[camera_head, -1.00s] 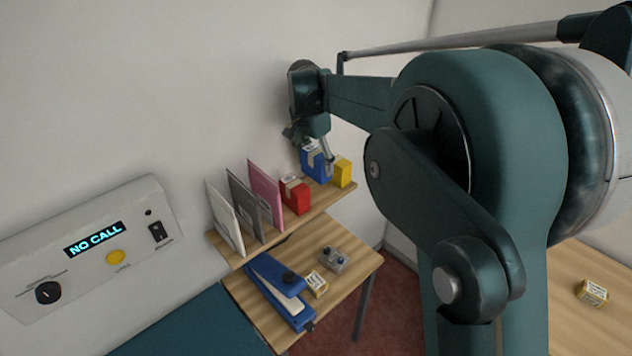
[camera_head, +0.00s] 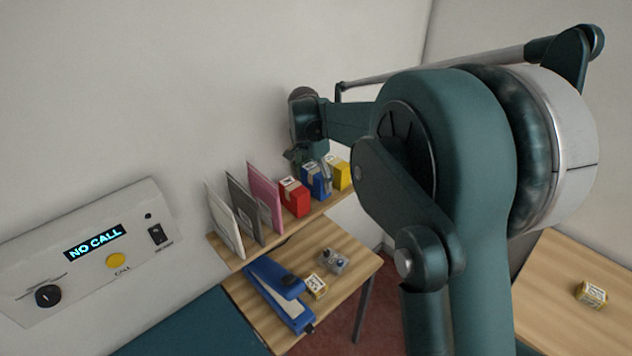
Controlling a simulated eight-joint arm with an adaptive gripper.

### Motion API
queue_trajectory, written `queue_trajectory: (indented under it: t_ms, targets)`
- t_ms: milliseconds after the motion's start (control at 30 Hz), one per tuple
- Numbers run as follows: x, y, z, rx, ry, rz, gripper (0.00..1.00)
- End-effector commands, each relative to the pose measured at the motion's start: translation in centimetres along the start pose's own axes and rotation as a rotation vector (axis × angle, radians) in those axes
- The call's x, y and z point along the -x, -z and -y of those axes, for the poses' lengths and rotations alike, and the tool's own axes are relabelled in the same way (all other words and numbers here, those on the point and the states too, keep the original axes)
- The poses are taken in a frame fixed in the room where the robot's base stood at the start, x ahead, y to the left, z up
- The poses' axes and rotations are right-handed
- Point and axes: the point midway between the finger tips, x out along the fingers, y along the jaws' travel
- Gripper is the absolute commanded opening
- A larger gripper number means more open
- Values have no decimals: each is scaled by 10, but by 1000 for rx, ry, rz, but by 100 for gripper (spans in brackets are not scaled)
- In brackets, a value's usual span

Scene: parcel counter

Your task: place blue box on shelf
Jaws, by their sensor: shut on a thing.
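The blue box (camera_head: 315,182) is at the shelf (camera_head: 282,237), between the red box (camera_head: 294,197) and the yellow box (camera_head: 341,174). My gripper (camera_head: 318,176) is above and around the blue box and is shut on it. The box's base is level with its neighbours, but I cannot tell whether it touches the shelf board. Parts of the blue box are hidden behind the gripper fingers.
White, grey and pink folders (camera_head: 246,211) stand on the shelf left of the red box. Below, a blue stapler (camera_head: 279,295), a small yellow-white box (camera_head: 316,286) and a grey two-knob device (camera_head: 333,260) lie on a wooden table. Another small item (camera_head: 591,295) lies far right.

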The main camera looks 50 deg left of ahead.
Motion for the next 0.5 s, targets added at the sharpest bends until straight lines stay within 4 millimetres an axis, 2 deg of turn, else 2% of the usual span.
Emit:
queue_trajectory:
  t_ms: [133,500]
  targets:
    - [-9,-1,0,0,0,0,45]
    - [-11,-2,0,0,0,0,45]
